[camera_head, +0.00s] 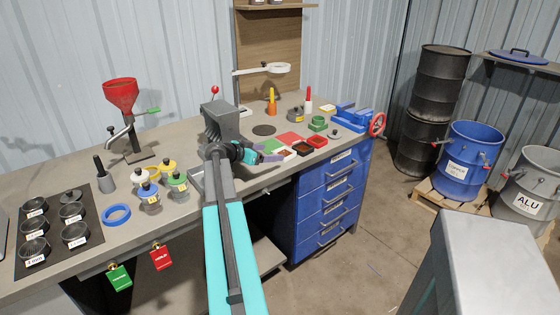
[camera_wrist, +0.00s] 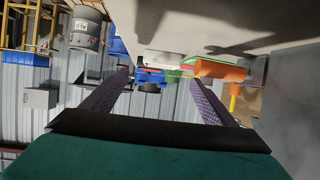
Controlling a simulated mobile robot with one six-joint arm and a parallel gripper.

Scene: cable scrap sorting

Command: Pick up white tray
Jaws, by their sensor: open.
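The white tray (camera_head: 286,154) is small and shallow. It lies on the workbench near its front edge in the head view, with dark reddish bits in it. My gripper (camera_head: 270,153) is just left of it, with purple-grey fingers low over the bench. The head view does not show whether they touch the tray. In the wrist view my gripper (camera_wrist: 158,82) has its two fingers wide apart with nothing held between them. A pale object (camera_wrist: 160,57) beyond the fingertips may be the tray; I cannot tell for sure.
A dark tray (camera_head: 302,149) and a red tray (camera_head: 317,141) stand close right of the white one. A blue vise (camera_head: 352,117) is at the right end. A grey ridged block (camera_head: 220,122) stands behind my wrist.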

